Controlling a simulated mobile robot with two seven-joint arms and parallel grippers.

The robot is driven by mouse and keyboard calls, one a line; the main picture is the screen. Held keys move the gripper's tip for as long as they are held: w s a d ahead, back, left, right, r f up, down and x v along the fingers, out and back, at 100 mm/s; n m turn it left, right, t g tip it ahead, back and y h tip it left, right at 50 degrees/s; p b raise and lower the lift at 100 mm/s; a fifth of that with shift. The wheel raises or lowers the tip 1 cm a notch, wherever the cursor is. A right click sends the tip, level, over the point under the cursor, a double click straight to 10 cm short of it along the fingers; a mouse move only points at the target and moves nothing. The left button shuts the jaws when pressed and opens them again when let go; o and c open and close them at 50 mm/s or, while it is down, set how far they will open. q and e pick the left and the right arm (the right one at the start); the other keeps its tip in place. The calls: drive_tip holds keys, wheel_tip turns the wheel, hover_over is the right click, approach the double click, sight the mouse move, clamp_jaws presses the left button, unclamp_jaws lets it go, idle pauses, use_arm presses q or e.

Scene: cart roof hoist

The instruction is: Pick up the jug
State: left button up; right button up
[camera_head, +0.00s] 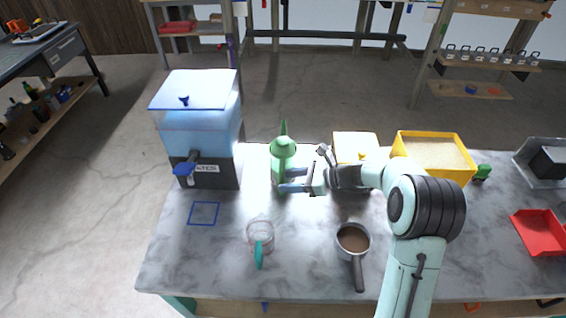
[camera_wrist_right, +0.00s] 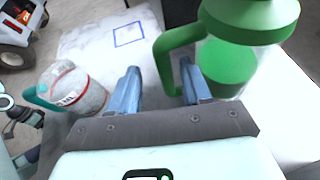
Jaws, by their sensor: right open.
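A jug with a green lid (camera_head: 283,148) and green handle stands on the marble-look table, behind the middle. In the right wrist view the jug (camera_wrist_right: 228,68) is clear-walled with green contents, and its handle reaches down between my right fingers. My right gripper (camera_head: 281,180) is open beside the jug; its two blue fingertips also show in the wrist view (camera_wrist_right: 162,80), one on each side of the handle. Whether they touch the handle, I cannot tell. A clear measuring cup (camera_head: 260,236) with a teal handle stands nearer the front. My left gripper is not in view.
A water dispenser (camera_head: 198,130) with a blue lid stands left, near a blue square outline (camera_head: 203,213). A dark-filled pan (camera_head: 353,239) stands by my forearm. A yellow bin (camera_head: 434,137) and a red tray (camera_head: 541,232) lie right. The table's front left is clear.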

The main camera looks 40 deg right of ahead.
drive_tip(key=x, duration=0.4)
drive_tip(key=shift+w+a+r, duration=0.15)
drive_tip(key=shift+w, duration=0.35)
clamp_jaws()
drive_tip(key=shift+r, duration=0.1)
